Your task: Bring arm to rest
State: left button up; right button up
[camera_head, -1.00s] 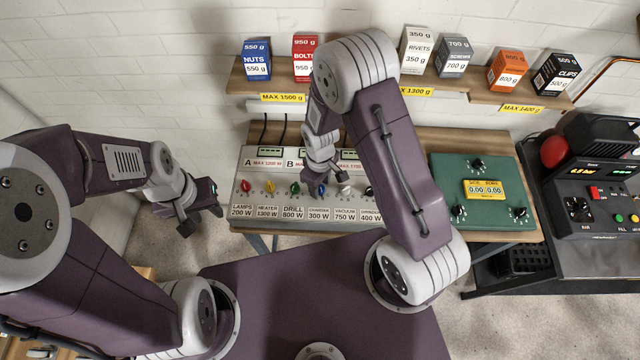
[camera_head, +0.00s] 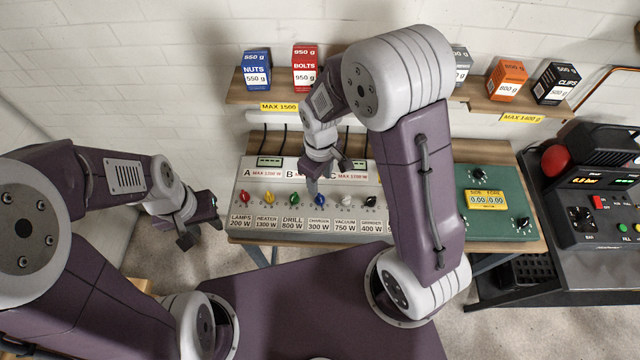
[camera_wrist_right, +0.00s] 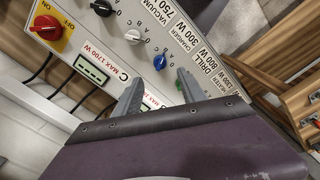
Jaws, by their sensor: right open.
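My right arm rises from my base and bends over the power panel (camera_head: 262,222) on the bench. My right gripper (camera_head: 312,186) hangs in front of the panel's knobs. In the right wrist view the right gripper (camera_wrist_right: 158,85) has its two fingers spread, with nothing between them but a view of the panel. The blue knob (camera_wrist_right: 159,62) shows just past the fingertips. My left gripper (camera_head: 200,232) is out to the left of the bench, in the air; its jaw opening is too unclear to tell.
A wall shelf (camera_head: 240,88) carries a blue nuts box (camera_head: 257,70), a red bolts box (camera_head: 305,66), an orange box (camera_head: 506,80) and a black clips box (camera_head: 556,84). A green panel (camera_head: 500,222) and a dark machine (camera_head: 595,200) stand right. My right arm hides part of the shelf.

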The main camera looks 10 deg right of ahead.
dwell(0.4)
jog(key=s+d+m+t+b, duration=0.1)
jog(key=s+d+m+b, duration=0.4)
jog(key=s+d+m, duration=0.2)
jog(key=shift+s+d+m, duration=0.2)
jog(key=shift+s+m, duration=0.4)
jog(key=shift+m, duration=0.2)
jog(key=shift+s, duration=0.2)
jog(key=shift+w+f, duration=0.1)
jog(key=shift+w, duration=0.05)
